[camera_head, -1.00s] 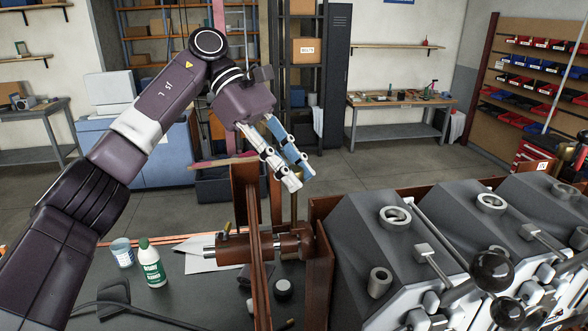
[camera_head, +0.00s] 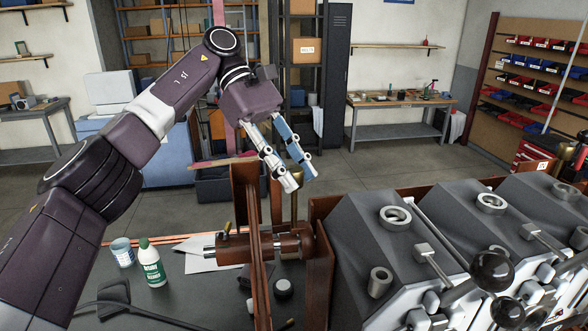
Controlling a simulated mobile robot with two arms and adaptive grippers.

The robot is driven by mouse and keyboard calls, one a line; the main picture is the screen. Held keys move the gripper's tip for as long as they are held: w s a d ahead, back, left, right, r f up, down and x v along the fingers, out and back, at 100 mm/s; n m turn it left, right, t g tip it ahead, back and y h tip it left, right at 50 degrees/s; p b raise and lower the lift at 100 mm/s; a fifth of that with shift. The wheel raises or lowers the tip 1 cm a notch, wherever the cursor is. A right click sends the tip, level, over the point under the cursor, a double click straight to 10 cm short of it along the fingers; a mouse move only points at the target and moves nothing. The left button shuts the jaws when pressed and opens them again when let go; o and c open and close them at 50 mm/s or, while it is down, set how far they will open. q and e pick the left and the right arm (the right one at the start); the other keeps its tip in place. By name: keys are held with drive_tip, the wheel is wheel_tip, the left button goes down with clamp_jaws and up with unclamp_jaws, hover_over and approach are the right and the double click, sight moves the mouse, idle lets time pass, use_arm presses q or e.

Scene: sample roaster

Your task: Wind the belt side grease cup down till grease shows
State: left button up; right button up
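A small brass cup (camera_head: 227,229) stands on the left end of the brown shaft housing (camera_head: 285,243), left of the brown belt (camera_head: 257,285). A second brass fitting (camera_head: 294,207) stands upright at the housing's right end, close to the roaster; I cannot tell for sure which of the two is the belt side grease cup. No grease can be made out on either. My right gripper is not in view.
Grey roaster units (camera_head: 365,235) with round knobs fill the right side. The brown upright guard (camera_head: 245,190) rises close to my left gripper.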

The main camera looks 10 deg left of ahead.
use_arm(q)
drive_tip(key=shift+o, duration=1.2)
